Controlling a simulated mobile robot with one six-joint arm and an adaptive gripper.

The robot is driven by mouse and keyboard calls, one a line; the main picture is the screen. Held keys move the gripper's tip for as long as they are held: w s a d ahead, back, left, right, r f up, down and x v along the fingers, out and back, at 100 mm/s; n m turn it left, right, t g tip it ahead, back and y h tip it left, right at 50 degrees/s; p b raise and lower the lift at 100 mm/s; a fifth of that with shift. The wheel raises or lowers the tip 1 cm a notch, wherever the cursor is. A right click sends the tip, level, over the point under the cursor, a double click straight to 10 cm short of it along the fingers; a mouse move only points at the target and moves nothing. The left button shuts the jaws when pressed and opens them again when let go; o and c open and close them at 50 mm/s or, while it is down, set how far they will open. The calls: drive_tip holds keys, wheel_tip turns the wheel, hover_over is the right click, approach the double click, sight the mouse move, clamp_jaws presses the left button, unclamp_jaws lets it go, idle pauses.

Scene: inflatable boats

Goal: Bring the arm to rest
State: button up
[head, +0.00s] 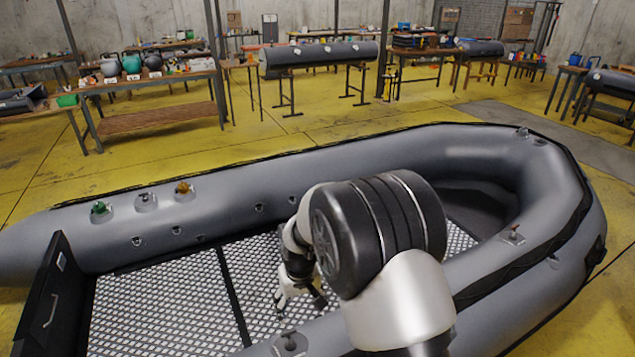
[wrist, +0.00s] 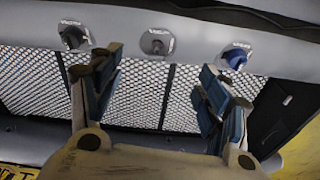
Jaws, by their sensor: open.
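My arm reaches over the grey inflatable boat (head: 330,165) from the front of the head view. My gripper (head: 301,298) points down over the boat's patterned floor (head: 165,305), partly hidden by my own arm. In the wrist view my gripper (wrist: 158,78) is open, its two blue-padded fingers wide apart with nothing between them. Beyond the fingers a grey tube carries a grey valve (wrist: 155,42), another fitting (wrist: 75,37) and a blue-capped valve (wrist: 235,57). The fingers appear apart from the tube.
The far tube bears a green-topped valve (head: 100,210), a grey valve (head: 146,201) and a brown-topped valve (head: 184,190). A black transom board (head: 52,300) closes the left end. Workbenches, one with kettles (head: 132,63), stand behind. Yellow floor (head: 150,160) between is clear.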

drive_tip(key=s+d+r+m+t, duration=0.1)
drive_tip(key=s+d+r, duration=0.4)
drive_tip(key=r, duration=0.5)
drive_tip(key=s+d+r+m+t, duration=0.1)
drive_tip(key=s+d+r, duration=0.45)
drive_tip(key=r, duration=0.45)
drive_tip(key=s+d+r+m, duration=0.1)
drive_tip(key=s+d, duration=0.3)
drive_tip(key=s, duration=0.5)
drive_tip(key=s+d+r+m+t, duration=0.1)
drive_tip(key=s+d+r, duration=0.2)
drive_tip(key=s, duration=0.6)
drive_tip(key=shift+s+d+r, duration=0.15)
drive_tip(key=shift+d+r, duration=0.15)
drive_tip(key=shift+d, duration=0.2)
